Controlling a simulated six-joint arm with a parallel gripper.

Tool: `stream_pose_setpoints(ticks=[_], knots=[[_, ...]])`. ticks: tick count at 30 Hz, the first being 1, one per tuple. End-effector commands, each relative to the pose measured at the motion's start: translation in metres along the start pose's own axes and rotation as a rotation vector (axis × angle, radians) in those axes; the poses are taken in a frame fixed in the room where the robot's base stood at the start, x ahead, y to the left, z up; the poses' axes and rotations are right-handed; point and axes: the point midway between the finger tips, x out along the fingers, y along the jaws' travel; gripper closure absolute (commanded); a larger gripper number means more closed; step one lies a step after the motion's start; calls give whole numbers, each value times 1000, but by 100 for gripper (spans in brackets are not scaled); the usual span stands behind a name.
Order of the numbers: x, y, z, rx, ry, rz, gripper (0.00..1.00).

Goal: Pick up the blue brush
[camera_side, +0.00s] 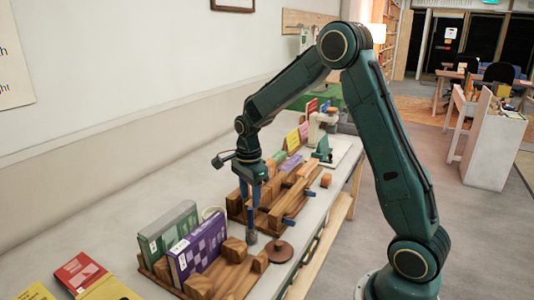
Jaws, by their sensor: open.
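My gripper (254,196) points down over the near end of a wooden rack on the long table. Its jaws are open, though the fingers are small and partly merge with the things behind them. A slim dark bluish upright shape with a grey rounded foot (251,238) shows directly below the gripper. I cannot tell whether it is the blue brush or whether the jaws touch it. Two small blue pieces stick out at the rack's front edge, one nearer (288,222) and one farther (312,193). I cannot tell if either is the brush.
A wooden stand (234,278) at the front holds a purple book (200,248) and a green-grey book (168,232). A round brown disc (277,251) lies beside it. Red (80,272) and yellow (108,290) books lie at lower left. The tabletop left of the racks is clear.

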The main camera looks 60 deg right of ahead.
Motion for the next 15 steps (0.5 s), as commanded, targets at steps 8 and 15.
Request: stream_pose_setpoints(ticks=[8, 15], knots=[[37, 0, 0, -1, 0, 2, 58], [45, 0, 0, -1, 0, 0, 58]])
